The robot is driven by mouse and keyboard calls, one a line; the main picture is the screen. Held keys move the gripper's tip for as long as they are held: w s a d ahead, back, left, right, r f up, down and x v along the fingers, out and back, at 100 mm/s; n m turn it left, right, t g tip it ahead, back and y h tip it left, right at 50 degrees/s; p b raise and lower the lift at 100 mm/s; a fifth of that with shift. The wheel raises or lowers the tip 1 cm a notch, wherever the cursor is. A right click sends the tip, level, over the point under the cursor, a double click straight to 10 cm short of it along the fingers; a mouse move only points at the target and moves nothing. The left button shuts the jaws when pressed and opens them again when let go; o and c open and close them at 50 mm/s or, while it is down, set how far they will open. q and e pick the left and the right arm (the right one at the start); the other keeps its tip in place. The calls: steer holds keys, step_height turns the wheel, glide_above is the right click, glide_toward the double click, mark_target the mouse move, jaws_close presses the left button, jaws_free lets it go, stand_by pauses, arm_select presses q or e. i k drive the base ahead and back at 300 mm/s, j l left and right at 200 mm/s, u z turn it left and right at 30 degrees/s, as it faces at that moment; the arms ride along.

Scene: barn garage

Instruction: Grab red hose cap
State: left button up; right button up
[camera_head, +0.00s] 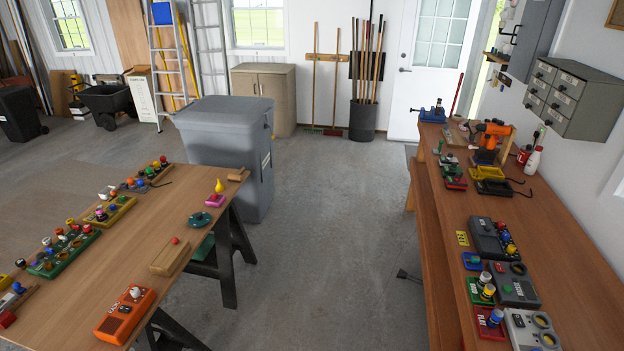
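I cannot tell for certain which thing is the red hose cap. A small red knob (175,240) sits on a wooden block (168,257) near the right edge of the left table (140,235). A red tray (489,323) on the right workbench (580,265) holds a blue and white capped piece (495,317). Another small red piece (7,319) lies at the left table's near left corner. Neither of my grippers shows in this view.
An orange box (125,317), a green rack (62,254) and several small coloured parts stand on the left table. Dark and grey control boxes (514,285) and an orange drill (493,133) stand on the right workbench. A grey bin (222,140) is behind the left table. The floor between is mostly clear.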

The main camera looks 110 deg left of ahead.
mark_target(87, 228)
steer(key=u, duration=5.1)
steer(key=j+u, duration=0.5)
steer(key=u, duration=0.2)
steer(key=i+j+u, duration=0.25)
steer(key=j+u, duration=0.15)
steer(key=i+j+u, duration=0.4)
steer(key=j, duration=0.15)
steer(key=i+j+u, duration=0.25)
steer(key=j+u, duration=0.15)
steer(key=i+j+z, duration=0.1)
steer(key=i, duration=0.4)
steer(key=i+j+z, duration=0.15)
steer(key=i, duration=0.3)
steer(key=i+z, duration=0.3)
steer(key=i, duration=0.7)
steer(key=i+j+z, duration=0.1)
steer(key=i+z, duration=0.15)
steer(key=i, duration=0.75)
steer(key=i+z, duration=0.3)
steer(key=i, duration=0.2)
steer(key=i+j+z, duration=0.1)
steer(key=i+z, duration=0.2)
steer(key=i, duration=0.25)
steer(key=i+j+z, duration=0.3)
steer(key=i, duration=0.2)
steer(key=l, duration=0.05)
